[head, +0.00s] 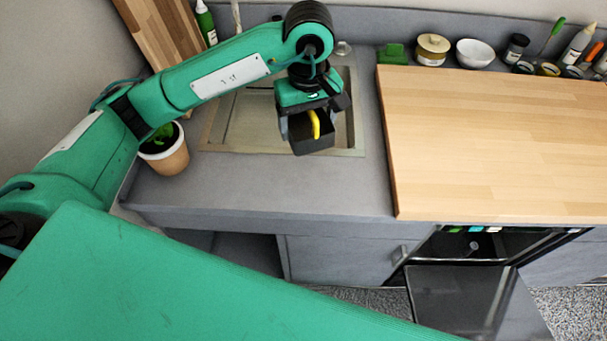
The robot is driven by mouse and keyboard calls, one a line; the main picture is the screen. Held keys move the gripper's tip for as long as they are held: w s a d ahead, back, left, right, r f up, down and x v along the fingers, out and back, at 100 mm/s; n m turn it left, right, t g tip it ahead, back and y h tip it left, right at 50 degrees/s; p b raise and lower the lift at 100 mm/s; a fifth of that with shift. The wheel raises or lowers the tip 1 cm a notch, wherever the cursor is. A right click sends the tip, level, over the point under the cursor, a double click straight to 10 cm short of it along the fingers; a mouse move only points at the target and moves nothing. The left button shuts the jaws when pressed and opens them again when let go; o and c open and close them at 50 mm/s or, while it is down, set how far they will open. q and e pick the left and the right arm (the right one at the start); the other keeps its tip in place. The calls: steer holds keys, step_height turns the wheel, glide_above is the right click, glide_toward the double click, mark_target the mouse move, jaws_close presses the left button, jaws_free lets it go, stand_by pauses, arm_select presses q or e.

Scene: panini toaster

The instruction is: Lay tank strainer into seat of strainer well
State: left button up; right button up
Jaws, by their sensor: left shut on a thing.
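My left gripper (309,118) hangs over the right part of a recessed, sink-like basin (240,125) in the grey counter. It is shut on a dark box-shaped piece with a yellow handle (316,123), which looks like the tank strainer (313,148). The strainer appears to be held above the basin's front right part, roughly upright. I cannot tell its exact height or whether it touches the basin. The arm and the strainer hide part of the basin, and I cannot make out a separate strainer seat. My right gripper is not in view.
A potted plant (165,153) stands left of the basin and a green bottle (205,22) behind it. A wooden board (490,140) covers the counter at right. Jars and a white bowl (474,53) line the back. An appliance door (460,298) hangs open below.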

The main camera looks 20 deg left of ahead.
arm_select(q)
steer(key=shift+d, duration=0.1)
steer(key=shift+w+a+f, duration=0.15)
steer(key=shift+a+f, duration=0.05)
steer(key=shift+f, duration=0.2)
steer(key=p, duration=0.5)
glide_above(307, 186)
step_height(307, 186, down, 14)
steer(key=shift+a+f, duration=0.1)
steer(key=shift+f+p, duration=0.5)
steer(key=shift+f, duration=1.95)
steer(key=o, duration=1.3)
